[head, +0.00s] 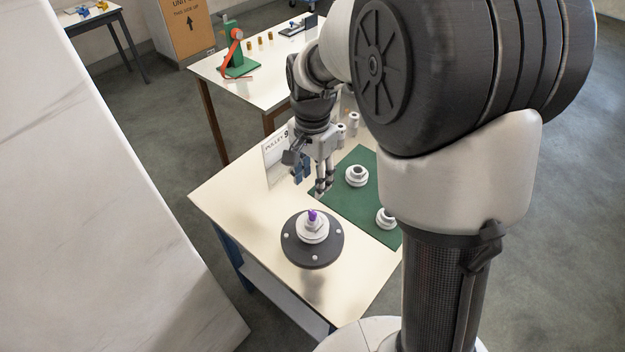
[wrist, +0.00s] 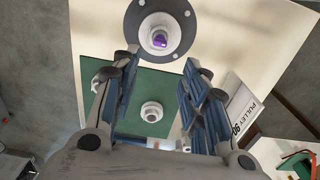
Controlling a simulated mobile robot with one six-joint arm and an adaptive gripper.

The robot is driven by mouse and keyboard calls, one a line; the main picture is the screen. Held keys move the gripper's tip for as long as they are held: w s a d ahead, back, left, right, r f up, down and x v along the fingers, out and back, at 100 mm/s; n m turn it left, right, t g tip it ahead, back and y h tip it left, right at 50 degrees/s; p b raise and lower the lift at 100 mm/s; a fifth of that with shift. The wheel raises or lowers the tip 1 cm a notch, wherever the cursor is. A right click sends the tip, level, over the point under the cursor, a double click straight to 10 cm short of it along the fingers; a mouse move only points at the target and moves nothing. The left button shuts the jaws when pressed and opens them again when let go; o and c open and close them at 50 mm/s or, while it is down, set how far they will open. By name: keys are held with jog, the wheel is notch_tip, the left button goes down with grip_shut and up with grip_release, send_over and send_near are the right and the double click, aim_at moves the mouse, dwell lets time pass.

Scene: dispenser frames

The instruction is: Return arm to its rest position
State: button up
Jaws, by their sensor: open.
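My gripper (head: 311,187) hangs above the cream table (head: 232,200), fingers pointing down. In the wrist view my gripper (wrist: 155,75) has its blue-padded fingers spread wide with nothing between them. A dark round base (head: 297,256) stands on the table, nearer the camera than the gripper. A white pulley (head: 312,232) sits on it, with a purple tip (head: 312,215) at its centre. The wrist view also shows the dark base (wrist: 183,22), the pulley and the purple tip (wrist: 159,40) at the top. The gripper is apart from them.
A green mat (head: 352,208) holds white pulleys (head: 357,175), one more (head: 386,217) partly behind my arm. A card reading PULLEY (head: 275,160) stands behind the gripper. Another table (head: 262,85) behind has a green and orange device (head: 236,55). A pale slab (head: 110,200) fills the left.

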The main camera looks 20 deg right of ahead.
dwell(0.3)
jog(key=s+r+n+t+b, duration=0.1)
jog(key=s+r+n+t, duration=0.1)
jog(key=s+r+n, duration=0.6)
jog(key=s+r+n+t+b, duration=0.1)
jog(key=s+n+t, duration=0.1)
jog(key=s, duration=1.2)
jog(key=shift+n+t, duration=0.3)
jog(key=shift+n, duration=0.4)
